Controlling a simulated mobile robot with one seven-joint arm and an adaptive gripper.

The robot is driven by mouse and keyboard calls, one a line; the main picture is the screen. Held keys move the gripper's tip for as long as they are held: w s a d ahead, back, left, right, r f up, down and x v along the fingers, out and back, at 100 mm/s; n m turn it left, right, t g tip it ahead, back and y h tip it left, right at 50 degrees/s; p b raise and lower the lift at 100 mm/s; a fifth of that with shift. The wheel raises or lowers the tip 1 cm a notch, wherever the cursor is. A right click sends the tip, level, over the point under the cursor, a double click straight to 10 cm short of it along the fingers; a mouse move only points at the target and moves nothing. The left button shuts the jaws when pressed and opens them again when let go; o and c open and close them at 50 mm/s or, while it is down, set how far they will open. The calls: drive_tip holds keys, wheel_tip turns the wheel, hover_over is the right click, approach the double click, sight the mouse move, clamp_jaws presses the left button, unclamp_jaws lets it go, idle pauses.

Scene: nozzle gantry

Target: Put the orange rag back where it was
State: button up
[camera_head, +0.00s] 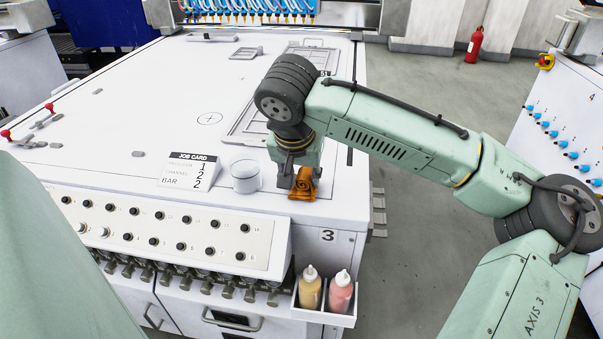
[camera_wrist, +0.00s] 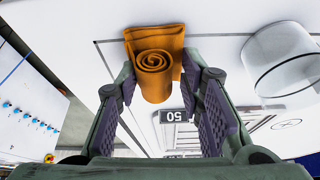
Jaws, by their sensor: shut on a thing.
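The orange rag (camera_head: 303,187) is a rolled cloth at the front right edge of the white machine top. It also shows in the wrist view (camera_wrist: 153,75), with its spiral end facing the camera. My gripper (camera_head: 297,168) reaches down from above and is shut on the rag. In the wrist view my two fingers (camera_wrist: 163,72) stand on either side of it. I cannot tell whether the rag touches the surface or hangs just above it.
A clear cup (camera_head: 245,177) stands just left of the rag, with a job card (camera_head: 190,171) beyond it. A grey framed tray (camera_head: 253,118) lies behind. Two bottles sit in a white holder (camera_head: 325,316) below the edge.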

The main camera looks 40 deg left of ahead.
drive_tip(key=shift+f, duration=0.1)
drive_tip(key=o, duration=1.1)
drive_tip(key=b+v, duration=0.1)
drive_tip(key=v, duration=1.1)
drive_tip(key=shift+b, duration=0.35)
